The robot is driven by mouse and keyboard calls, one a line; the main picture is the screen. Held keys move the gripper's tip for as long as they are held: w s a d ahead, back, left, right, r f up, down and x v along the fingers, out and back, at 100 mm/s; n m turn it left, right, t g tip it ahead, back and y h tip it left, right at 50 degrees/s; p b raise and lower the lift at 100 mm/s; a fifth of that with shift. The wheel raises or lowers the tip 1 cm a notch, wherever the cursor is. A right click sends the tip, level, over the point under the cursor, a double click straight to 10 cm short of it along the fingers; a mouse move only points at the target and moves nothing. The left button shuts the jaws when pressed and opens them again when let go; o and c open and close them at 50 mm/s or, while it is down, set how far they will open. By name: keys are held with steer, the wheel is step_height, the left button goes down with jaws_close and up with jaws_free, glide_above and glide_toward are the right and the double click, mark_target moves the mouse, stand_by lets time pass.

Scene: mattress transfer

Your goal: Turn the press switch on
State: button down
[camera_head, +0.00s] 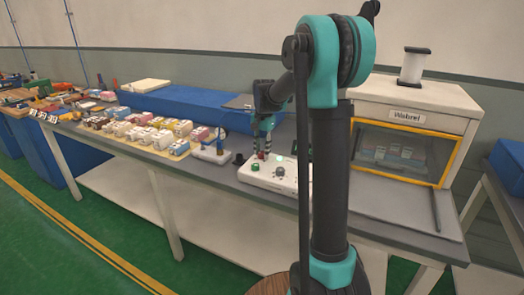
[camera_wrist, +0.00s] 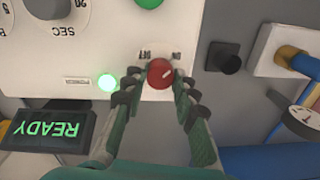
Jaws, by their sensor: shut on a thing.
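The press switch is a round red knob (camera_wrist: 160,73) on the white control box, with upside-down OFF and ON labels just above it in the wrist view. A pale mark on the knob slants up and right, toward the ON side. My gripper (camera_wrist: 156,84) has one finger on each side of the knob and is shut on it. A green light (camera_wrist: 107,82) beside the knob is lit, and a display (camera_wrist: 47,129) reads READY in green.
A press cabinet (camera_head: 412,109) with a yellow-framed window stands right of the box. A black knob (camera_wrist: 223,57) and a white block (camera_wrist: 282,50) with a blue pipe lie close to my fingers. Many small boxes (camera_head: 140,130) cover the table to the left.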

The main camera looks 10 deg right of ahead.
steer(key=shift+m, duration=0.3)
steer(key=c, duration=1.2)
jaws_free()
steer(key=r, duration=1.2)
steer(key=shift+s+d, duration=0.15)
steer(key=shift+d, duration=0.05)
